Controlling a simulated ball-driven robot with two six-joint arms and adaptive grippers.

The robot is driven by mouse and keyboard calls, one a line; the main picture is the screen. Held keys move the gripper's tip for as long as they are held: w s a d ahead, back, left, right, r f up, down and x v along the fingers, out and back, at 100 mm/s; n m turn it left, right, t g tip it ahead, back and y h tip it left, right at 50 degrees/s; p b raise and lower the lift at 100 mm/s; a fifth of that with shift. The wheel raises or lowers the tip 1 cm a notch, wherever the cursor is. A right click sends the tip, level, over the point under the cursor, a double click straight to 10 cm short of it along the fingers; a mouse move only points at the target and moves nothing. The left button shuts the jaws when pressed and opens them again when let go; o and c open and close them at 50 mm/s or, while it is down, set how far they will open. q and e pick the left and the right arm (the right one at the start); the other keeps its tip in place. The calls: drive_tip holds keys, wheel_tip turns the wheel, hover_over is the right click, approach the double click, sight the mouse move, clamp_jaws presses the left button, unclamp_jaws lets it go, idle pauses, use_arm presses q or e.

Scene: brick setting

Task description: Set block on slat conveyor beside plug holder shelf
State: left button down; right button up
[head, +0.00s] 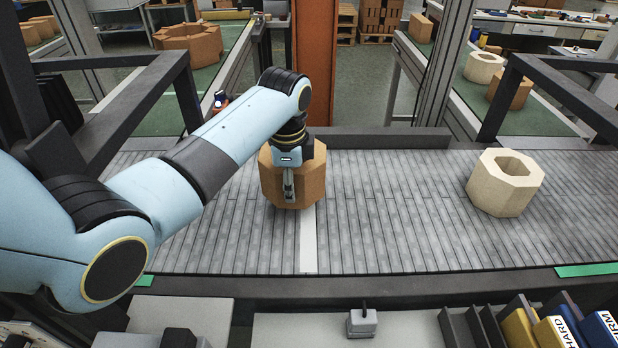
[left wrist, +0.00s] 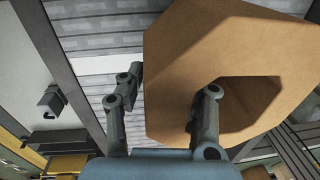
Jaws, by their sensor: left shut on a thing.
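A brown, hollow, eight-sided block (head: 310,185) is at the middle of the grey slat conveyor (head: 400,230), near a white cross strip (head: 308,245). My left gripper (head: 288,190) is shut on the block's near wall. In the left wrist view, one finger of the gripper (left wrist: 165,105) is outside the block (left wrist: 190,55) and the other is in its hole. I cannot tell whether the block touches the slats. A light-grey shelf (head: 285,330) with a small grey plug-like holder (head: 361,322) runs along the conveyor's front. My right gripper is not in view.
A cream hollow block (head: 505,195) stands on the conveyor's right part. Dark dividers with yellow and blue binders (head: 560,330) are at the front right. A dark rail (head: 390,138) and an orange post (head: 315,60) are behind. Slats between the two blocks are clear.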

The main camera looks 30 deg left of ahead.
use_arm(q)
drive_tip(key=shift+w+a+f, duration=0.1)
drive_tip(key=shift+a+f, duration=0.2)
drive_tip(key=shift+f, duration=1.75)
drive_tip(key=shift+f, duration=0.1)
drive_tip(key=c, duration=0.9)
unclamp_jaws()
drive_tip(key=shift+f, duration=0.1)
drive_tip(key=r, duration=0.4)
drive_tip(key=s+r, duration=0.1)
drive_tip(key=r, duration=0.7)
drive_tip(key=shift+s+d+r+p, duration=0.1)
drive_tip(key=shift+s+d+p, duration=0.05)
drive_tip(key=shift+d+p, duration=0.2)
